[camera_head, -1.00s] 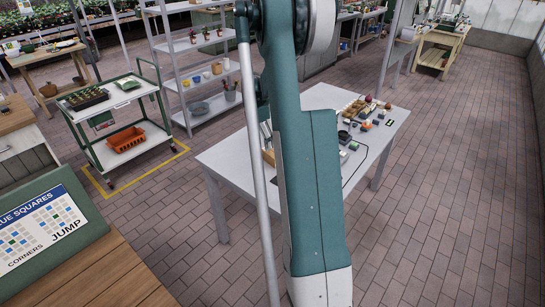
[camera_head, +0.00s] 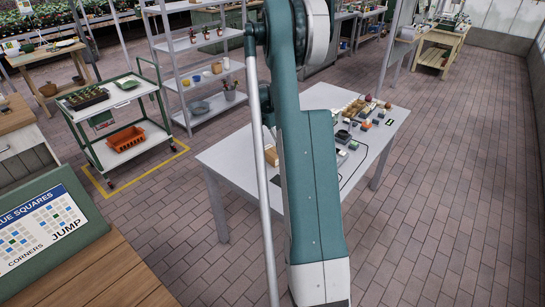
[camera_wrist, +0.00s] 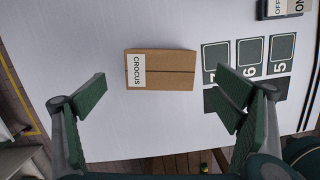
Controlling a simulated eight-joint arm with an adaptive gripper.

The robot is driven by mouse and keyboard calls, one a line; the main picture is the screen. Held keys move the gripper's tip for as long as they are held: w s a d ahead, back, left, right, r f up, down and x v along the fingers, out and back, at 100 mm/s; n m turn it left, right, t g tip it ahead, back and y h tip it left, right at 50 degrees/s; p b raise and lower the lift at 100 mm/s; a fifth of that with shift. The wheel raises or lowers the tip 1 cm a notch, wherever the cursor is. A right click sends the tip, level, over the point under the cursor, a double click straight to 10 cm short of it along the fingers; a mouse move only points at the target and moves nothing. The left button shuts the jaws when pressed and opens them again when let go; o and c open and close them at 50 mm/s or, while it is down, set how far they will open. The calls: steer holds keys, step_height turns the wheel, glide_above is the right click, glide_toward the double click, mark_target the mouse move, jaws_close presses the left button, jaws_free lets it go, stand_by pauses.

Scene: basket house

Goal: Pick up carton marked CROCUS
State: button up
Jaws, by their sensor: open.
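The carton marked CROCUS (camera_wrist: 165,76) is a brown box with a white label at its left end and a dark line along its top. It lies on the white table (camera_wrist: 100,30) in the wrist view. My gripper (camera_wrist: 160,110) is open, its two green-padded fingers apart to the left and right of the carton, a little nearer the bottom of the picture. Nothing is between the pads.
Dark numbered squares (camera_wrist: 250,55) lie right of the carton, one partly behind my right finger. A dark OFF/ON box (camera_wrist: 278,9) is at the top right. In the head view, several small items (camera_head: 362,112) crowd the table's far right. A green cart (camera_head: 115,115) stands left.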

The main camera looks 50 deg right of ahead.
mark_target(272, 150)
steer(key=shift+d+f, duration=0.1)
steer(key=shift+f, duration=0.6)
steer(key=shift+f, duration=0.1)
steer(key=shift+s+d+f+b, duration=0.1)
steer(key=shift+d+f+b, duration=0.1)
steer(key=shift+f, duration=1.05)
steer(key=shift+d+f+b, duration=0.1)
steer(key=shift+f+b, duration=0.05)
steer(key=shift+f, duration=1.1)
steer(key=c, duration=1.1)
